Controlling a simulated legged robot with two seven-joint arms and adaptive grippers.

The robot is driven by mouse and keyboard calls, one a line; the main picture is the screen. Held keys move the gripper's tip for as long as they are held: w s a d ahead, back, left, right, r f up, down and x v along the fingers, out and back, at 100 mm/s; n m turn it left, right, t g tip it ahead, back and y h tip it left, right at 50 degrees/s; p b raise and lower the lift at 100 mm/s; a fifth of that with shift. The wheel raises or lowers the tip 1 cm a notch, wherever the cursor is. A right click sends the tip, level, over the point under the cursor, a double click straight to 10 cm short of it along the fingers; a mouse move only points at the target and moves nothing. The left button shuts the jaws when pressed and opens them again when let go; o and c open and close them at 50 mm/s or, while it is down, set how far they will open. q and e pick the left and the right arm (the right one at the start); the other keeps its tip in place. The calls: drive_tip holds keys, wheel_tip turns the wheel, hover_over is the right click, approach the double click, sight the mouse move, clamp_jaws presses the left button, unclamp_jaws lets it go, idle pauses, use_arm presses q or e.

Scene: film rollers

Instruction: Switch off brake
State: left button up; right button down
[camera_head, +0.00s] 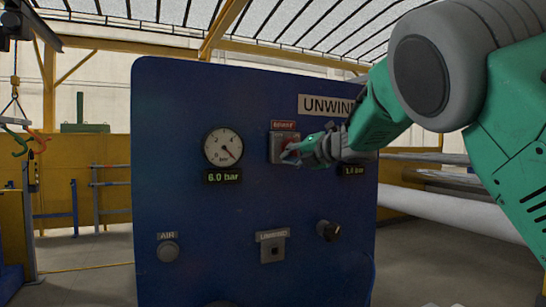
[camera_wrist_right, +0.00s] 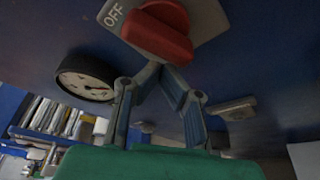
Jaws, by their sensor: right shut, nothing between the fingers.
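The blue control panel (camera_head: 185,95) stands in front of me, with an "UNWIND" sign at its top right. A red rotary knob (camera_head: 289,143) sits on a grey plate below a small red label that I cannot read clearly. My right gripper (camera_head: 288,157) reaches in from the right, with its fingertips at the knob and partly covering it. In the right wrist view, the red knob (camera_wrist_right: 160,32) is large at the top, with "OFF" on its plate to the left. The gripper (camera_wrist_right: 160,70) is shut and empty, its tips just below the knob or touching it. My left gripper is out of view.
A round gauge (camera_head: 222,147) reading 6.0 bar is left of the knob. A second display (camera_head: 354,170) is partly hidden behind my gripper. Lower down are an AIR button (camera_head: 168,251), a square switch (camera_head: 272,250) and a black knob (camera_head: 328,231). Rollers (camera_head: 450,210) lie right.

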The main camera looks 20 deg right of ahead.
drive_tip(key=shift+d+f+n, duration=0.15)
drive_tip(key=shift+d+n, duration=0.25)
drive_tip(key=shift+d, duration=0.15)
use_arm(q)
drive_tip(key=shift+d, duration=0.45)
use_arm(e)
drive_tip(key=shift+d+f, duration=0.1)
drive_tip(key=shift+d, duration=0.55)
drive_tip(key=shift+a, duration=0.1)
wheel_tip(320, 180, down, 3)
drive_tip(key=a+b, duration=0.2)
use_arm(q)
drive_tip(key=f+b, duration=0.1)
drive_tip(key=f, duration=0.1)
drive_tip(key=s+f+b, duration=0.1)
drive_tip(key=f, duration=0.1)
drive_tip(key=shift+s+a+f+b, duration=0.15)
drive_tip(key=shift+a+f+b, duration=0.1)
drive_tip(key=shift+b, duration=0.15)
use_arm(e)
drive_tip(key=a+v, duration=0.1)
drive_tip(key=v, duration=0.8)
drive_tip(key=shift+s+r, duration=0.25)
drive_tip(key=shift+s, duration=0.2)
